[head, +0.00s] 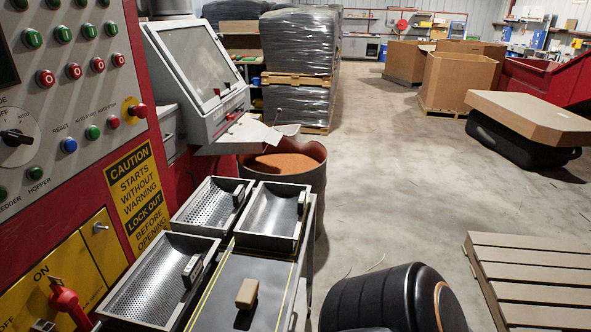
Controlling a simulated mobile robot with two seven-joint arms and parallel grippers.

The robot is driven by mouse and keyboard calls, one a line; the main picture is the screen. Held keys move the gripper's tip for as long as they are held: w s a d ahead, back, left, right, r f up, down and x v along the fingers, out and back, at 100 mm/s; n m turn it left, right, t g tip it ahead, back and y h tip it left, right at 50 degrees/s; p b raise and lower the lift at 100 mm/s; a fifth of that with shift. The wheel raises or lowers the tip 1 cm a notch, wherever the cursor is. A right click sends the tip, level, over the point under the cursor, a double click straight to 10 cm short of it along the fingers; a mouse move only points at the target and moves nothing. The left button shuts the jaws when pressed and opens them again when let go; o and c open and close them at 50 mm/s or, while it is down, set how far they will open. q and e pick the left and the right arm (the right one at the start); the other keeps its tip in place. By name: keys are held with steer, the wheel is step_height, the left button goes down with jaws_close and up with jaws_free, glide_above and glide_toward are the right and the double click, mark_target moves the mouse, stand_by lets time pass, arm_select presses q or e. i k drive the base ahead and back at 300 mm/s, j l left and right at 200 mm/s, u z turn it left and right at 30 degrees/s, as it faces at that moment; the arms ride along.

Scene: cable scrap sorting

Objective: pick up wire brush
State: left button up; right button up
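A small tan, wood-coloured block (247,293) lies on the dark, yellow-lined top of the work table (238,277), near the bottom of the head view. It may be the wire brush, but no bristles show, so I cannot tell for sure. Nothing touches it from above. Neither my left nor my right gripper is in view.
Metal trays with dark handles surround the block's far and left sides: a perforated one (128,298), another perforated one (181,221) and a smoother one (302,243). A drum of orange granules (321,185) stands behind. The control panel (45,120) walls the left; a slatted pallet (520,245) lies right.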

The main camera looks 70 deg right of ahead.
mark_target(246, 294)
steer(key=z, duration=1.75)
steer(key=u, duration=2.15)
steer(key=l+z, duration=0.1)
steer(key=z, duration=2)
